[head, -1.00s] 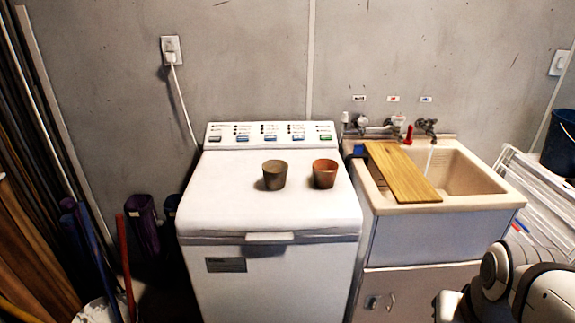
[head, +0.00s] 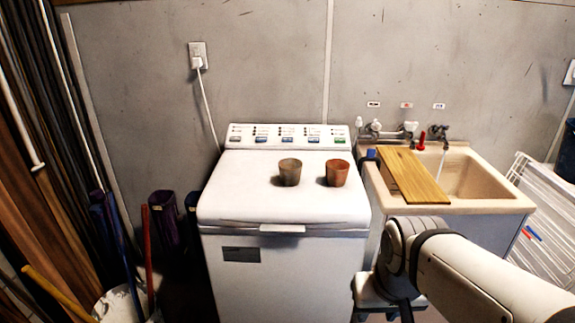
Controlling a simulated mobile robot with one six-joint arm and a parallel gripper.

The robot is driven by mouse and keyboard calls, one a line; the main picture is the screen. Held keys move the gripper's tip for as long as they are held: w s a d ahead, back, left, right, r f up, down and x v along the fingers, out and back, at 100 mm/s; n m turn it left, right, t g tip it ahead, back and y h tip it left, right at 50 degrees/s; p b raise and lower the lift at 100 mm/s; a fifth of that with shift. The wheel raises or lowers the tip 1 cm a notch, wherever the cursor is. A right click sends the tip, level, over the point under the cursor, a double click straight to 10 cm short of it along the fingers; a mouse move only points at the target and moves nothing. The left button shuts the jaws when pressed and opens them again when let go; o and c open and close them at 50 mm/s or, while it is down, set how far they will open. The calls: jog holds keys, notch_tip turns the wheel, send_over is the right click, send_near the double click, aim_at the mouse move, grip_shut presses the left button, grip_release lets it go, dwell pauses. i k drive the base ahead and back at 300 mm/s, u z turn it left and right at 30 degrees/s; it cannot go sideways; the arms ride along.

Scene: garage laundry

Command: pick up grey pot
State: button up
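The grey pot (head: 290,172) stands upright on the white lid of the washing machine (head: 250,205). A terracotta pot (head: 337,173) stands just to its right, with a small gap between them. My arm reaches in from the lower right, in front of the sink cabinet. My gripper (head: 392,300) is at the arm's end, low and in front of the washer's right side, well below and apart from both pots. Its fingers are dark, partly cut off by the bottom edge, and their opening cannot be made out.
A beige sink (head: 470,205) stands right of the washer, with a wooden board (head: 412,176) across its left part and taps behind. The washer's control panel (head: 285,137) rises behind the pots. Poles and a white bucket (head: 120,305) stand at left. The lid's left and front are bare.

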aim_at(290, 173)
jog(key=z, duration=0.05)
jog(key=i, duration=1)
jog(key=u, duration=0.05)
